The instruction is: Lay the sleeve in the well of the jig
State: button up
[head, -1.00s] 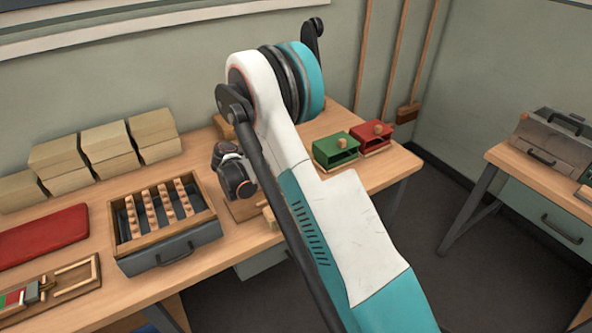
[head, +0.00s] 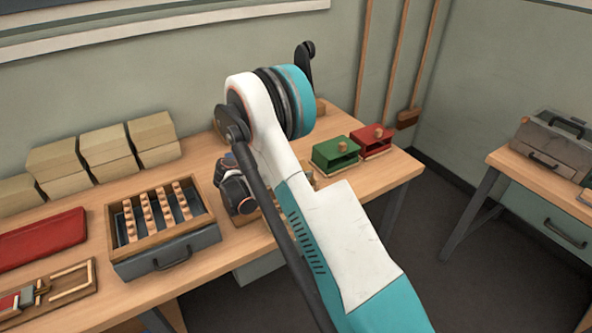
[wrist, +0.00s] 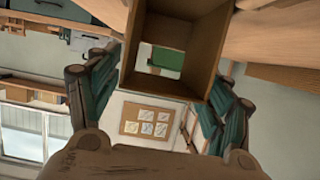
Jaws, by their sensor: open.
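My gripper (wrist: 170,72) is open, with one dark finger at each side of the wrist view. A brown, square, hollow piece (wrist: 205,55), which looks like the sleeve, fills the space between the fingers. I look through its open end at something green and pale. I cannot tell whether the fingers touch it. In the head view the dark gripper body (head: 236,190) is low over the table, right of the slatted tray. My arm hides the fingertips and the sleeve there. A wooden piece partly shows beneath the gripper; I cannot tell whether it is the jig.
The tray with several knobbed strips (head: 162,262) stands left of the gripper. A green box (head: 336,153) and a red box (head: 372,140) stand to the right. Pale blocks (head: 105,150) line the back. A red mat (head: 42,240) and a wooden frame (head: 75,285) lie at left.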

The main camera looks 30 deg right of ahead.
jog(key=shift+a, duration=0.15)
jog(key=p+v, duration=0.4)
jog(key=v, duration=0.7)
jog(key=s+r+n+t+y, duration=0.1)
jog(key=s+r+n+y, duration=0.2)
jog(key=s+r+n, duration=0.35)
jog(key=s+r+n+t+y, duration=0.2)
jog(key=s+r+n+y, duration=0.15)
jog(key=r, duration=0.65)
jog(key=s+a+r+n+t+y, duration=0.1)
jog(key=s+a+n+t+y, duration=0.1)
jog(key=s, duration=0.8)
jog(key=s+a+r+n+t+y, duration=0.1)
jog(key=s+a+n+y, duration=0.4)
jog(key=s, duration=0.5)
jog(key=shift+s+a+r+n+t, duration=0.3)
jog(key=shift+s+a+r+t, duration=0.15)
jog(key=shift+a, duration=0.5)
